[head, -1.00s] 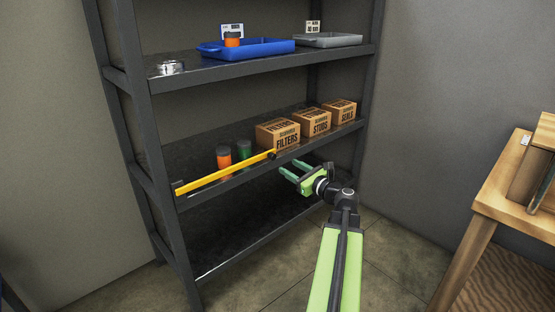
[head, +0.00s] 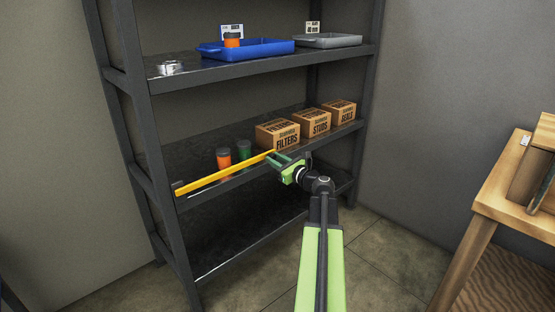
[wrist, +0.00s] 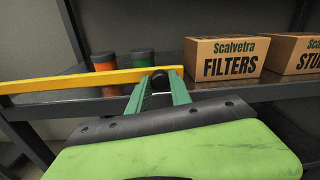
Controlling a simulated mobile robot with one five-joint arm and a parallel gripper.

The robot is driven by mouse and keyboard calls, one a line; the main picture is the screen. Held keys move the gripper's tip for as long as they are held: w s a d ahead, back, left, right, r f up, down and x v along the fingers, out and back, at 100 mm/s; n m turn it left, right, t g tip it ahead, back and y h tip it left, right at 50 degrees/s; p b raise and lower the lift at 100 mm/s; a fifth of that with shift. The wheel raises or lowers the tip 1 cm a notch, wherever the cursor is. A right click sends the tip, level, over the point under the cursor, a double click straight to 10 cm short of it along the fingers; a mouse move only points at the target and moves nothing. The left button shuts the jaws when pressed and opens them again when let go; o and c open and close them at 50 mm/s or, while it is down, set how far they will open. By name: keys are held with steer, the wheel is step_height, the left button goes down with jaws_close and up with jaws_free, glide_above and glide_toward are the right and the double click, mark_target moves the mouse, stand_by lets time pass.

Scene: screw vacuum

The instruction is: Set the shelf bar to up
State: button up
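The shelf bar is a yellow bar (head: 222,174) across the front of the middle shelf. It slopes up slightly from its left end to its right end in the head view. It also shows in the wrist view (wrist: 70,80), with a round black knob (wrist: 160,81) at its right end. My gripper (head: 274,162) is at that right end, fingers pointing at the shelf. In the wrist view my gripper (wrist: 160,84) has its green fingers apart, one on each side of the knob. I cannot tell whether they touch it. In the head view the fingers hide the knob.
Behind the bar stand an orange jar (head: 223,159) and a green jar (head: 244,150). Cardboard boxes (head: 278,134) stand to the right. The upper shelf holds a blue tray (head: 265,50) and a grey tray (head: 335,41). A wooden table (head: 500,190) is at right.

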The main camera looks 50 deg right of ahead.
jaws_close()
stand_by(0.9)
